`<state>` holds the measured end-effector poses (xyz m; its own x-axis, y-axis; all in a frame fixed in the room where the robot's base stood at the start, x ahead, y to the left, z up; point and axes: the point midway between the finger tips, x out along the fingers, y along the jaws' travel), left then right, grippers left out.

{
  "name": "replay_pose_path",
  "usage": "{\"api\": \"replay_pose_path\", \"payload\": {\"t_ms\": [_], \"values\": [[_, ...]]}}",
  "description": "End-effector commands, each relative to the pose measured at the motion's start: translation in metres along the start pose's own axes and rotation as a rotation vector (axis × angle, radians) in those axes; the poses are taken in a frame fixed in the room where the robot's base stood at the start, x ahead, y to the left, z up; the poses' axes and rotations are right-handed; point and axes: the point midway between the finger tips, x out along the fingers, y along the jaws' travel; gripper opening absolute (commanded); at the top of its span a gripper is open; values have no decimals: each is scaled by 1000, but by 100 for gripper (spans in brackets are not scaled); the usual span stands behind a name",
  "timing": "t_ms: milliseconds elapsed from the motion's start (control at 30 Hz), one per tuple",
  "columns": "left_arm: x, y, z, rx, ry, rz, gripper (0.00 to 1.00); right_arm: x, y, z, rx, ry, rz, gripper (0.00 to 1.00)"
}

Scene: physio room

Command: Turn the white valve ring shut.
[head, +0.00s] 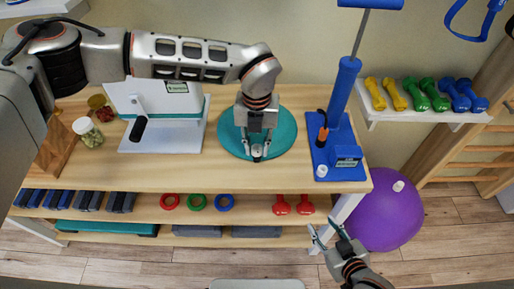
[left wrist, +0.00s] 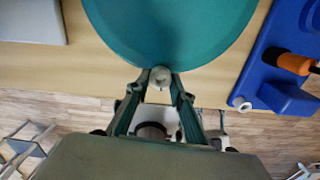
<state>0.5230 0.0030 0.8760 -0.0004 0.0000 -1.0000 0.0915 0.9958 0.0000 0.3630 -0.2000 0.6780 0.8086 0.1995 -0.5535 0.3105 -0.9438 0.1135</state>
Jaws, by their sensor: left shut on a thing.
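A round teal cushion (head: 285,131) lies on the wooden table. The small white valve ring (left wrist: 161,77) is at the cushion's near edge. My left gripper (head: 257,153) comes down over the cushion and is shut on this ring. In the left wrist view its two fingertips sit on either side of the ring, and the cushion (left wrist: 172,25) lies just beyond. The ring's turned position cannot be read. My right gripper (head: 327,232) is open and empty, in front of the table's right end.
A blue pump (head: 340,130) with an orange-and-black handle and a white cap stands right of the cushion. A white device (head: 160,140) with a black handle stands left. Dumbbells (head: 428,95) lie on a wall shelf. A purple ball (head: 385,220) is on the floor.

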Motion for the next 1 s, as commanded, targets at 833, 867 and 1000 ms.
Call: {"api": "replay_pose_path", "payload": {"t_ms": [833,867,1000], "values": [[-1,0,0,187,-1,-1,1,5,0,9,-2,-4,1,39],[-1,0,0,187,-1,-1,1,5,0,9,-2,-4,1,39],[-1,0,0,186,-1,-1,39,5,0,8,-2,-3,1,39]]}}
